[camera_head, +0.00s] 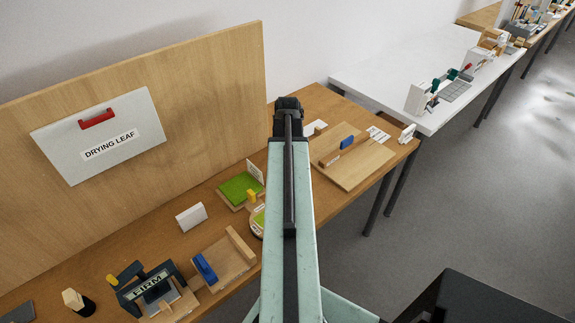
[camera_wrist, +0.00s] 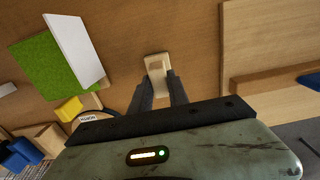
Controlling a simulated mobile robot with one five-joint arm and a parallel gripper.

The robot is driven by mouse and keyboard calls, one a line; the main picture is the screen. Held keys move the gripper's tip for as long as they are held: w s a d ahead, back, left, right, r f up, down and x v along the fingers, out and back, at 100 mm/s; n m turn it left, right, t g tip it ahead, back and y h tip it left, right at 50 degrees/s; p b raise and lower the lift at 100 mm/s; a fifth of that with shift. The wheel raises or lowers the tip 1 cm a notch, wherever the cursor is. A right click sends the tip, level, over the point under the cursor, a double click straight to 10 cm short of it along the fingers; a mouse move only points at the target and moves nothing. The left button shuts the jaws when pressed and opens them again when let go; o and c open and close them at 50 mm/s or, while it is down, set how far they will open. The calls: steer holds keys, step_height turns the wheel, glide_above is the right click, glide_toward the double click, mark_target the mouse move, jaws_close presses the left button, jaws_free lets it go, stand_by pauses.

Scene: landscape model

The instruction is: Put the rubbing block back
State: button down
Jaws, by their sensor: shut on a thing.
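In the wrist view, a small pale wooden block (camera_wrist: 157,64) sits between the fingertips of my gripper (camera_wrist: 160,88). It looks like the rubbing block, with a lighter raised part on top. My gripper is shut on it, over the brown tabletop. How far the block is above the table cannot be told. In the head view my gripper (camera_head: 288,106) is over the bench, left of a wooden board, and my arm hides the fingertips and the held block.
The bench (camera_head: 175,258) carries a green pad (camera_head: 238,188), a white block (camera_head: 191,217), a wooden tray with a blue block (camera_head: 205,268), a FIRM stand (camera_head: 150,282) and a wide wooden board (camera_head: 350,165). An upright panel (camera_head: 215,90) stands behind. A white table (camera_head: 400,65) stands beyond.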

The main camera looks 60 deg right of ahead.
steer(key=shift+f, duration=0.25)
steer(key=c, duration=1.2)
jaws_free()
step_height(320, 180, up, 8)
steer(key=p, duration=0.7)
steer(key=shift+p, duration=0.3)
steer(key=shift+f, duration=0.1)
